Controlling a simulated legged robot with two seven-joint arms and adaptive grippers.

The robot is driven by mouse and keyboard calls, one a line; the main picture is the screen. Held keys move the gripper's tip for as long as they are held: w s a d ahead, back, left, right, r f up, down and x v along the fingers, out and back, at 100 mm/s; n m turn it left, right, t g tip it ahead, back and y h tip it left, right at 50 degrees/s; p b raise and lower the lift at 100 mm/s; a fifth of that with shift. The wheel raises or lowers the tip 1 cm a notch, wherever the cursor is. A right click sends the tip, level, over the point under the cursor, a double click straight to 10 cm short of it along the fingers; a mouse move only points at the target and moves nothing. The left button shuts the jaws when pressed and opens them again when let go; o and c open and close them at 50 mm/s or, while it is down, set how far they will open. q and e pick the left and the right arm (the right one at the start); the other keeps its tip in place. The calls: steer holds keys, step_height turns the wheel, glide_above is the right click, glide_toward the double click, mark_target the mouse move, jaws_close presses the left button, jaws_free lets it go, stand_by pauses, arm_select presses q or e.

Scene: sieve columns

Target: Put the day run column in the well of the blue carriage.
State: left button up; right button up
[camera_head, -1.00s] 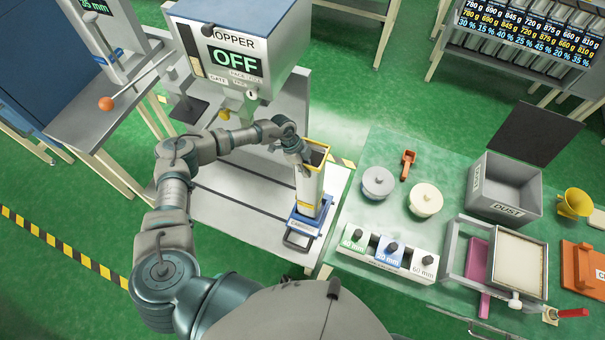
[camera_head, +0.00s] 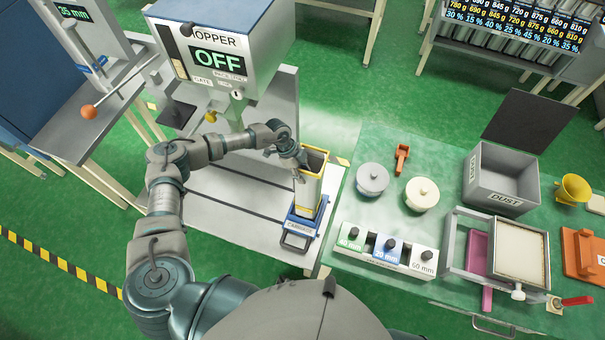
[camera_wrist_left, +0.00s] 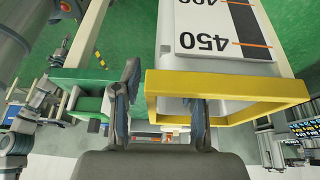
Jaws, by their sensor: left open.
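The day run column (camera_head: 309,188), a tall pale box with a yellow rim, stands upright on the blue carriage (camera_head: 299,229), its foot apparently in the well; the foot's seating is partly hidden. My left gripper (camera_head: 296,168) is open just left of the column's upper part. In the left wrist view, the column (camera_wrist_left: 225,45) shows a "450" scale and its yellow rim. My right gripper is not in view.
The hopper (camera_head: 215,65), reading OFF, stands behind my left arm.

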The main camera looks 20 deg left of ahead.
arm_select(q)
steer(key=v, duration=0.5)
steer(key=shift+d+r, duration=0.3)
steer(key=shift+r, duration=0.1)
steer(key=shift+a+r, duration=0.25)
steer(key=shift+a, duration=0.25)
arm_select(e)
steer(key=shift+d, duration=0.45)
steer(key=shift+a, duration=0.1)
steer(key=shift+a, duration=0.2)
